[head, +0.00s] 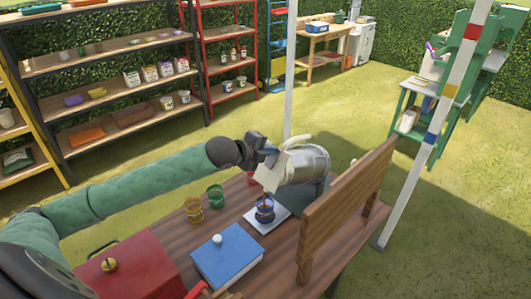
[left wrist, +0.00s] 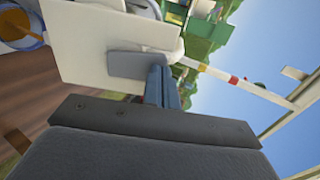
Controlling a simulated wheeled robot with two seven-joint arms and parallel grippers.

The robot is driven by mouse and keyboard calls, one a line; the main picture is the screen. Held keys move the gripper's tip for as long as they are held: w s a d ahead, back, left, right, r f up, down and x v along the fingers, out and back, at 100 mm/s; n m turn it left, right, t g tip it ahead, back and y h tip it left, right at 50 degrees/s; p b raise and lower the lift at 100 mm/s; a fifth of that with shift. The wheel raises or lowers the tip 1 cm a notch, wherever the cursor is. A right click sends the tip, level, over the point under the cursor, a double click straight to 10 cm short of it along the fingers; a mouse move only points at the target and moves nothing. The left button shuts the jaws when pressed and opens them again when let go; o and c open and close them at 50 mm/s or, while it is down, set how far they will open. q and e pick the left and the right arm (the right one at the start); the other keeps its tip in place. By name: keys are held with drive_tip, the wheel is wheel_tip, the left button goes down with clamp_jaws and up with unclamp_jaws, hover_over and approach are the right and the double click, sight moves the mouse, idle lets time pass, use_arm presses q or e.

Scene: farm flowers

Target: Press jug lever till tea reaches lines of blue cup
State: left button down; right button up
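The metallic jug (head: 310,163) lies tilted on a stand on the wooden table, with a cream lever plate (head: 270,179) at its front. The lever plate also shows large in the left wrist view (left wrist: 95,40). My left gripper (head: 268,157) is at the lever, its fingers together and seemingly touching the plate; the left wrist view shows them too (left wrist: 160,88). The blue cup (head: 265,214) stands below on a white tray (head: 256,225). Brown tea shows at the cup's mouth, and the cup is cut off in the left wrist view (left wrist: 42,38). The level against its lines cannot be read. My right gripper is out of view.
A yellow cup (head: 194,211) and a green cup (head: 216,197) stand left of the tray. A blue box (head: 228,261) and a red box (head: 135,268) are nearer me. An upright wooden board (head: 345,210) stands to the right. Shelves line the back.

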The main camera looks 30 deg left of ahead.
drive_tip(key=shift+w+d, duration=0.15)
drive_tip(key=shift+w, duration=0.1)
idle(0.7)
use_arm(q)
drive_tip(key=shift+s, duration=0.15)
drive_tip(key=shift+s+a+f, duration=0.15)
drive_tip(key=shift+s+a, duration=0.1)
drive_tip(key=shift+s, duration=0.3)
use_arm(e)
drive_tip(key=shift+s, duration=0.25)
